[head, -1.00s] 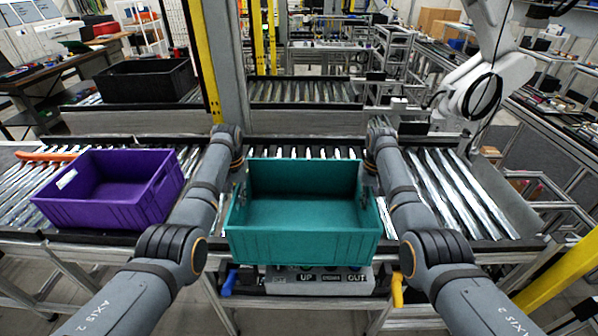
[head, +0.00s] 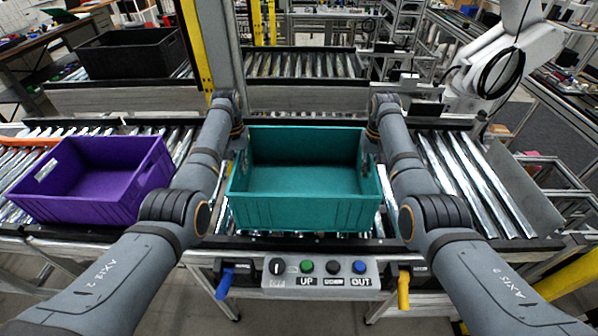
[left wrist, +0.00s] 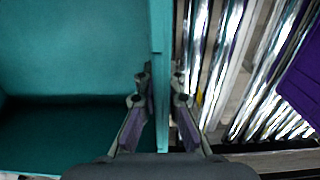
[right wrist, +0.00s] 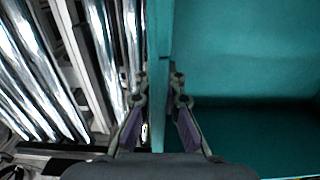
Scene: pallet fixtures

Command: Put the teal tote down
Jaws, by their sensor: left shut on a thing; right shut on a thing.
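The empty teal tote (head: 305,212) is between my two arms, over the near roller conveyor in the head view. My left gripper (left wrist: 160,88) is shut on its left wall, with one finger inside and one outside. My right gripper (right wrist: 160,85) is shut on its right wall in the same way. In the head view the left gripper (head: 238,160) and the right gripper (head: 372,155) are partly hidden by my arms and the tote walls. The tote looks level. Whether its base touches the rollers I cannot tell.
A purple tote (head: 95,200) stands on the conveyor to the left. A black tote (head: 130,55) stands on the rear conveyor. Bare rollers (head: 470,185) lie to the right. A button panel (head: 320,272) is on the front edge, between a blue handle (head: 226,281) and a yellow handle (head: 404,288).

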